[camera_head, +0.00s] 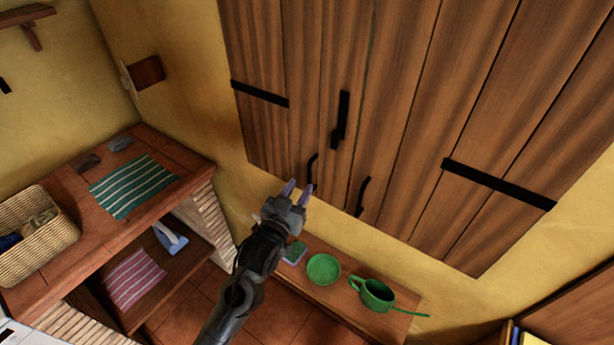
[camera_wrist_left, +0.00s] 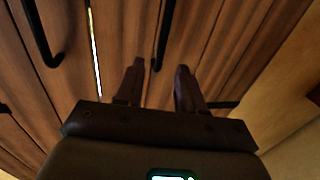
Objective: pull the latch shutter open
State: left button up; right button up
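The closed wooden shutter (camera_head: 300,60) has two plank leaves on the wall. A black latch (camera_head: 341,120) sits upright at the seam between them. Below are two curved black handles, one on the left leaf (camera_head: 311,168) and one on the right leaf (camera_head: 362,196). My left gripper (camera_head: 298,188) is open just below the left leaf's handle. In the left wrist view that handle (camera_wrist_left: 162,38) lies between and beyond the spread fingertips (camera_wrist_left: 160,72), with no grip on it. The other handle (camera_wrist_left: 42,38) is at the left there. My right gripper is out of view.
A low shelf below the shutter holds a green bowl (camera_head: 323,269), a green watering can (camera_head: 375,294) and a green sponge (camera_head: 295,251). At left, a brick counter (camera_head: 150,225) holds a wicker basket (camera_head: 45,245) and a striped green cloth (camera_head: 133,186).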

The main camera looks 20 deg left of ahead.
aim_at(309, 174)
pick_arm(q)
jog(key=shift+w+d, duration=0.1)
jog(key=shift+w, duration=2.85)
jog(key=shift+c, duration=0.2)
grip_shut()
